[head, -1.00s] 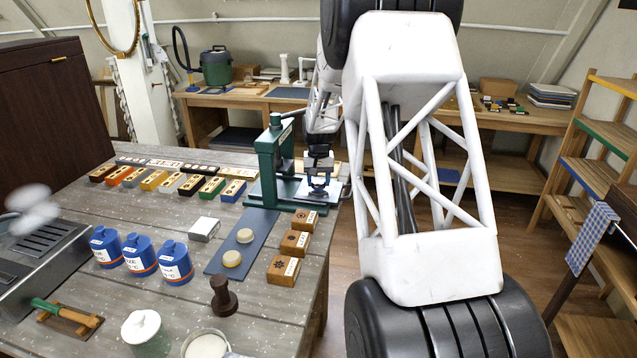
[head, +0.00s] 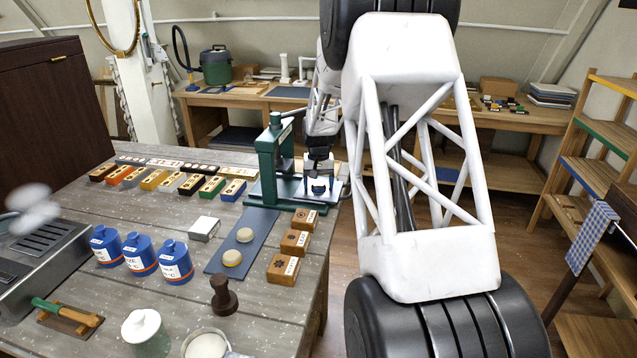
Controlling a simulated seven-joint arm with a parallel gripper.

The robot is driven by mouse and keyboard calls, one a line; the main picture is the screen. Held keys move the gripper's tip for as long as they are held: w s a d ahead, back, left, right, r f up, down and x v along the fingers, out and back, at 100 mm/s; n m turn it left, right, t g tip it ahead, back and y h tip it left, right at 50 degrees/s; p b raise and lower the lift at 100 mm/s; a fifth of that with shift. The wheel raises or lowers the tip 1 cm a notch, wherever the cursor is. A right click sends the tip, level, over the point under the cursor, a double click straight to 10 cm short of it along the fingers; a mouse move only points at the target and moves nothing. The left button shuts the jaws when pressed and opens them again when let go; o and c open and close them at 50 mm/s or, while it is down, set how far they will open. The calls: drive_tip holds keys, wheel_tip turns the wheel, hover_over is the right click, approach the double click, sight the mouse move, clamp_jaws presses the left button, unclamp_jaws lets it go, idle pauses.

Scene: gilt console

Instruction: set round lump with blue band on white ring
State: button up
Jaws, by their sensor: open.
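My gripper (head: 319,184) is open at the front right of the green press (head: 270,165), low over its base. A small pale and dark blue patch shows between or just behind its fingers; I cannot tell whether that is the lump with the blue band, the white ring or part of the press. Two round cream lumps lie on the blue mat, a rear one (head: 245,235) and a front one (head: 232,258) with a yellowish band. No blue band shows clearly on either. I cannot make out the white ring.
The blue mat (head: 216,262) runs toward the press. Wooden blocks (head: 295,242) stand right of it, near the table edge. Several blue canisters (head: 175,262) and a silver box (head: 204,229) are left. A dark stamp (head: 222,295) stands in front. Coloured blocks (head: 153,180) line the back.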

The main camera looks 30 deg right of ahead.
sight(318, 184)
wheel_tip(318, 184, up, 12)
drive_tip(key=shift+r, duration=0.15)
idle(0.7)
idle(0.6)
